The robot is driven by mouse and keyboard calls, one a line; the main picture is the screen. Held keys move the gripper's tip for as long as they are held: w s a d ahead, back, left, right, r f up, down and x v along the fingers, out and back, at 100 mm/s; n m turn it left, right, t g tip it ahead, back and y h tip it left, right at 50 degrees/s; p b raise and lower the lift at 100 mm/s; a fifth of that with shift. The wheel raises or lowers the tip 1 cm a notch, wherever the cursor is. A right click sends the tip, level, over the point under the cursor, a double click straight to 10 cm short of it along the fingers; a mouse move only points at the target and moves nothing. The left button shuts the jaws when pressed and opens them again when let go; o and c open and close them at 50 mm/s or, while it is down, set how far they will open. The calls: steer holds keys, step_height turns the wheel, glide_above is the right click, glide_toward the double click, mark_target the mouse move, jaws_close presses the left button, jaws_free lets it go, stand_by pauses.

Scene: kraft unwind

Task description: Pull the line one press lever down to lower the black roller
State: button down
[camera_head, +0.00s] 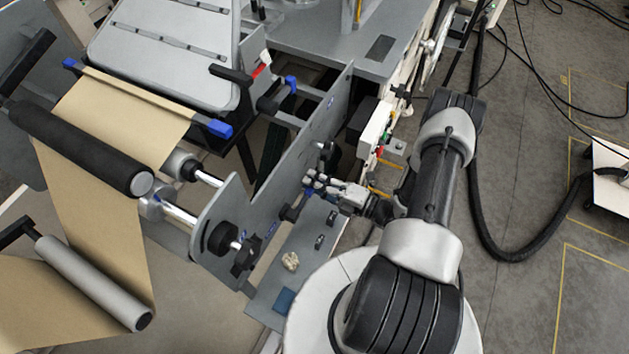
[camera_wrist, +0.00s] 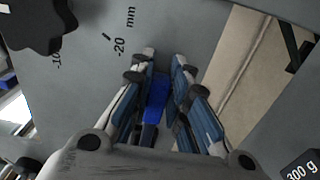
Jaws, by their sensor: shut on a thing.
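The black roller (camera_head: 80,146) lies across the kraft paper web at the left of the head view, apart from my gripper. My gripper (camera_head: 312,181) is at the grey side plate of the machine, near its middle. In the wrist view my gripper's fingers (camera_wrist: 164,60) are closed around a blue piece (camera_wrist: 157,98), which looks like the grip of the press lever. Most of the lever is hidden by the fingers, so I cannot tell its angle. The wrist view does not show the roller clearly.
A black star knob (camera_head: 246,259) sits on the side plate (camera_head: 285,165) and also shows in the wrist view (camera_wrist: 38,22). Kraft paper (camera_head: 110,235) runs over several rollers. A black block marked 300 g (camera_wrist: 302,168) is at the wrist view's lower right.

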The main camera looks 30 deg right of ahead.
steer(key=c, duration=1.5)
jaws_free()
steer(key=shift+f, duration=0.1)
steer(key=shift+s, duration=0.1)
steer(key=v, duration=1.2)
steer(key=shift+a, duration=0.1)
